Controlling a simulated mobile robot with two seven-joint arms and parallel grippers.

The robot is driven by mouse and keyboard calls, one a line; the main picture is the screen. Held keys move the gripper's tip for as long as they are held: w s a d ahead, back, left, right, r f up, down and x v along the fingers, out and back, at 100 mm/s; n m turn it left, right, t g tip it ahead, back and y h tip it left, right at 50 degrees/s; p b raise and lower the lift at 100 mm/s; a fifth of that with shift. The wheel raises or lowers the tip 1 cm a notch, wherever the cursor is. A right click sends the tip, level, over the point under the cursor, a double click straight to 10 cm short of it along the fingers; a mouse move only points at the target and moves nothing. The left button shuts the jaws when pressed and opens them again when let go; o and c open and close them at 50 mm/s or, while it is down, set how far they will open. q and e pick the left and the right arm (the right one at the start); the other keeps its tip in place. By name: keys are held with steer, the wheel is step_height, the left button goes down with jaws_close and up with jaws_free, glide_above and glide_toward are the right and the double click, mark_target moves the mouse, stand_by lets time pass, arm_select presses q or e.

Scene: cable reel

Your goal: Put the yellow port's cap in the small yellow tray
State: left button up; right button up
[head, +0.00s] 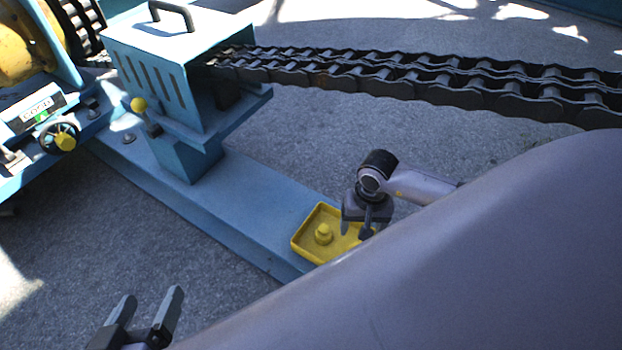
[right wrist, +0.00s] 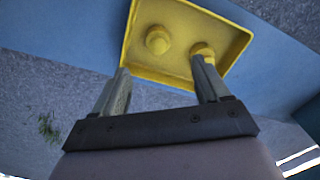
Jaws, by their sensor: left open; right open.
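The small yellow tray (head: 301,241) sits on the blue beam, and it also shows in the right wrist view (right wrist: 190,12). A yellow knobbed cap (head: 323,234) rests inside it, apart from the fingers; it also shows in the right wrist view (right wrist: 158,40). A second round yellow piece (right wrist: 202,49) is in the tray, partly hidden behind one finger. I cannot tell which is the yellow port's cap. My right gripper (head: 356,231) is open over the tray's right side, its fingers also showing in the right wrist view (right wrist: 162,70). My left gripper (head: 150,298) is open and empty at bottom left.
A blue box housing (head: 150,65) with a black handle stands on the beam. A heavy black chain (head: 400,80) runs from it to the right. A yellow-knobbed lever (head: 139,105) and a handwheel (head: 62,138) are at left. My large grey arm link covers the lower right.

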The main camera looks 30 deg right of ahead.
steer(key=s+a+r+m+t+y, duration=0.1)
steer(key=a+r+m+y, duration=0.2)
steer(key=a, duration=0.6)
steer(key=s+a+r+m+y, duration=0.1)
steer(key=a+r+m+y, duration=0.15)
steer(key=a+y, duration=0.5)
steer(key=w+a+r+m+t+y, duration=0.3)
steer(key=a+r+m+t+y, duration=0.45)
steer(key=r+m, duration=0.7)
steer(key=w+d+r+m+t+h, duration=0.15)
steer(key=m+t+h, duration=0.3)
steer(key=m, duration=0.75)
steer(key=w+d+r+m+t+h, duration=0.1)
steer(key=d+m+t+h, duration=0.3)
steer(key=m, duration=0.9)
steer(key=s+a+f+m+g+h, duration=0.1)
steer(key=s+f+m+g, duration=0.1)
steer(key=m, duration=0.7)
steer(key=s+a+f+m+g+h, duration=0.1)
steer(key=s+f+m+g+h, duration=0.1)
steer(key=f+m, duration=0.3)
steer(key=s+m+g, duration=0.1)
steer(key=m, duration=0.2)
steer(key=shift+s+f+m, duration=0.25)
steer(key=shift+m, duration=0.15)
